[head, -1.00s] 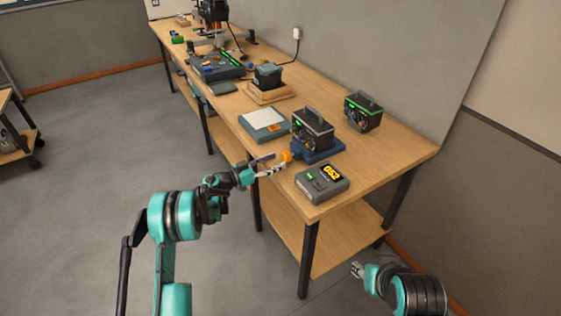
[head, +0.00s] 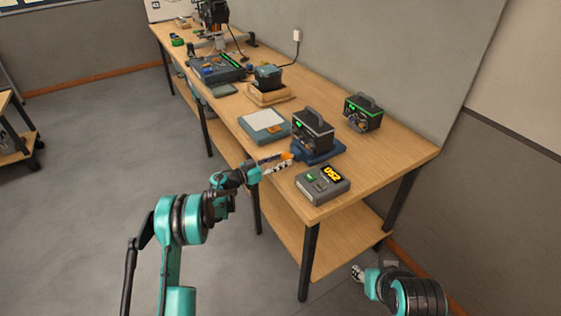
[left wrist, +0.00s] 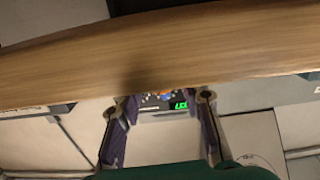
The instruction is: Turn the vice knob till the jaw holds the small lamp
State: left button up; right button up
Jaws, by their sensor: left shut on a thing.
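A blue vice (head: 325,155) sits near the front edge of the bench. A dark box with a top handle (head: 312,130), apparently the small lamp, stands in it; I cannot tell whether the jaw touches it. The orange vice knob (head: 287,156) shows at the vice's left end, mostly covered by my fingers. My left gripper (head: 283,161) is shut on the knob. In the left wrist view its two fingers (left wrist: 162,112) stand apart, and the knob is not clear between them. My right gripper (head: 356,272) is low, beside the bench; its opening is too small to tell.
A grey meter with yellow digits (head: 323,183) stands just right of my left gripper. A flat pad (head: 264,125) lies left of the vice. A similar dark box with green trim (head: 363,112) stands behind. More equipment fills the far bench.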

pick_arm(q)
jog(key=m+b, duration=0.1)
jog(key=m, duration=0.4)
jog(key=o, duration=1.2)
jog(key=shift+c, duration=0.2)
jog(key=v, duration=1.2)
